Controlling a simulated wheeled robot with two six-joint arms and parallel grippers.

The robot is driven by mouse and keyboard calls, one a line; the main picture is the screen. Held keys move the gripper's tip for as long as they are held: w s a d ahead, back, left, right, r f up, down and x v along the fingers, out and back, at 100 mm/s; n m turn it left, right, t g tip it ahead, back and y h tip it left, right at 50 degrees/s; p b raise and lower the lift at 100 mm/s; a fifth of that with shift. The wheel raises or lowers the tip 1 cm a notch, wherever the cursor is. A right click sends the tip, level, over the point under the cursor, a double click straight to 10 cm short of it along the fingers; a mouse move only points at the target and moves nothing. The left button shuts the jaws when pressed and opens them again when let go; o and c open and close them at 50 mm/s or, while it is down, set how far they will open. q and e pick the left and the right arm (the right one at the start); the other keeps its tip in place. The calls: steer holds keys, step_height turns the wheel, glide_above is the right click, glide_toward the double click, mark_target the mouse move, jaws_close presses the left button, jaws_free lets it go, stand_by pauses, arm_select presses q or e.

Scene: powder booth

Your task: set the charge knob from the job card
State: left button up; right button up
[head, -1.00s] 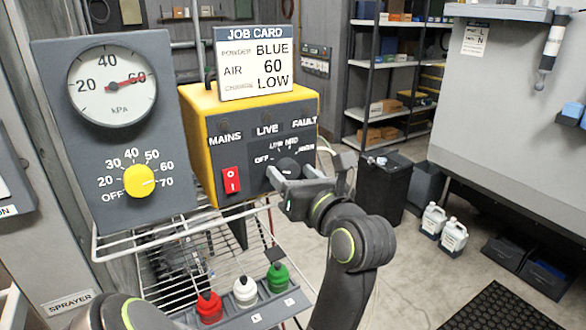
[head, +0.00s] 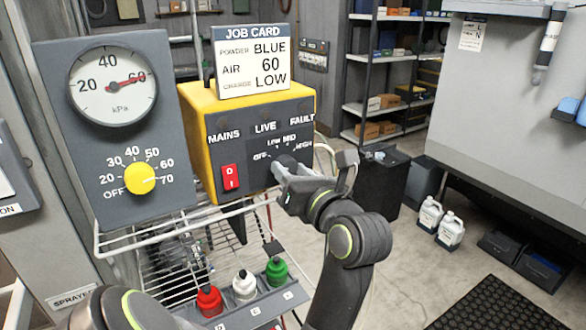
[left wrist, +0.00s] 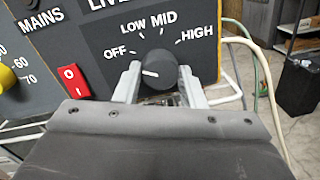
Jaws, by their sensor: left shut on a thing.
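The black charge knob (left wrist: 159,70) sits on the dark front panel of the yellow box (head: 196,150). Its white mark points left, on the OFF side; LOW, MID and HIGH run clockwise from there. In the left wrist view my left gripper (left wrist: 161,90) has one finger on each side of the knob and is shut on it. In the head view the gripper (head: 287,174) partly covers the knob. The job card (head: 253,61) stands on top of the box and reads powder BLUE, air 60, charge LOW. My right gripper is not in view.
Left of the box is a gauge (head: 112,86) reading about 60 kPa, over a yellow air knob (head: 140,179). A red rocker switch (head: 230,177) is left of the charge knob. A hose (left wrist: 240,65) hangs to the right.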

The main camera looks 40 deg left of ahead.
arm_select(q)
steer(key=shift+r+m+p, duration=0.25)
steer(key=shift+m+p, duration=0.85)
steer(key=shift+m, duration=0.1)
steer(key=shift+m+p, duration=0.95)
steer(key=shift+m, duration=0.25)
steer(key=shift+f+m+p, duration=0.1)
steer(key=shift+m+p, duration=0.2)
steer(key=shift+m, duration=0.3)
steer(key=shift+f+m, duration=0.1)
steer(key=shift+m, duration=0.7)
steer(key=o, duration=1)
